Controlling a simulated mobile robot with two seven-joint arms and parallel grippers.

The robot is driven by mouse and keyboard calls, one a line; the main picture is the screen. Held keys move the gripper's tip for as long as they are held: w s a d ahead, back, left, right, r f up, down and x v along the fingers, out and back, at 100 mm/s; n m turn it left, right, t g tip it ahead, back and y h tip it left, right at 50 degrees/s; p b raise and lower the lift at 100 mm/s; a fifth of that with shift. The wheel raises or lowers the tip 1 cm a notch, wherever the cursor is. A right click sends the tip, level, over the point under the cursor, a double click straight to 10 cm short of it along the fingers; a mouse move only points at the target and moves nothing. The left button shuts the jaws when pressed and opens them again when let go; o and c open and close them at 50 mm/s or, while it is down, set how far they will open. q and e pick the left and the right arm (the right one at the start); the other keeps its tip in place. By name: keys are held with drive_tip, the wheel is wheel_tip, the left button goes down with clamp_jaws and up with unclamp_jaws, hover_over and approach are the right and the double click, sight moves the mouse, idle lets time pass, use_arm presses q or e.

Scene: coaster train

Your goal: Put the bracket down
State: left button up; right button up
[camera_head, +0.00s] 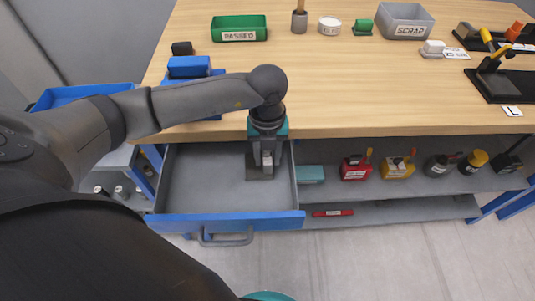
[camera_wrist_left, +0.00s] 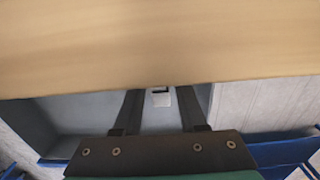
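My left gripper (camera_head: 266,158) reaches down past the table's front edge into the open blue-fronted drawer (camera_head: 205,188), near its right back corner. In the left wrist view its two dark fingers (camera_wrist_left: 160,105) stand apart. A small pale grey piece (camera_wrist_left: 160,97), which may be the bracket, shows between and beyond the fingertips, with a gap on each side. In the head view a darker grey patch lies on the drawer floor under the gripper; I cannot tell whether it is part of the bracket. The gripper and arm hide much of this spot.
The wooden tabletop (camera_head: 330,95) overhangs the drawer's back. It carries a green PASSED bin (camera_head: 239,35), a grey SCRAP bin (camera_head: 404,22) and a blue block (camera_head: 188,67). A shelf (camera_head: 330,190) right of the drawer holds several small items. The drawer's left part is clear.

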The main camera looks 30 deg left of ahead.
sight(267, 155)
use_arm(q)
drive_tip(key=shift+o, duration=1.1)
use_arm(e)
drive_tip(key=shift+a, duration=0.15)
use_arm(q)
drive_tip(key=shift+r, duration=0.1)
use_arm(e)
drive_tip(key=shift+a, duration=0.1)
use_arm(q)
wheel_tip(267, 155, up, 12)
drive_tip(key=p, duration=0.2)
drive_tip(key=shift+p, duration=0.4)
use_arm(e)
drive_tip(key=r, duration=0.1)
drive_tip(key=s+a+r, duration=0.1)
drive_tip(key=shift+s+r, duration=0.15)
drive_tip(key=shift+r, duration=0.2)
drive_tip(key=shift+d, duration=0.2)
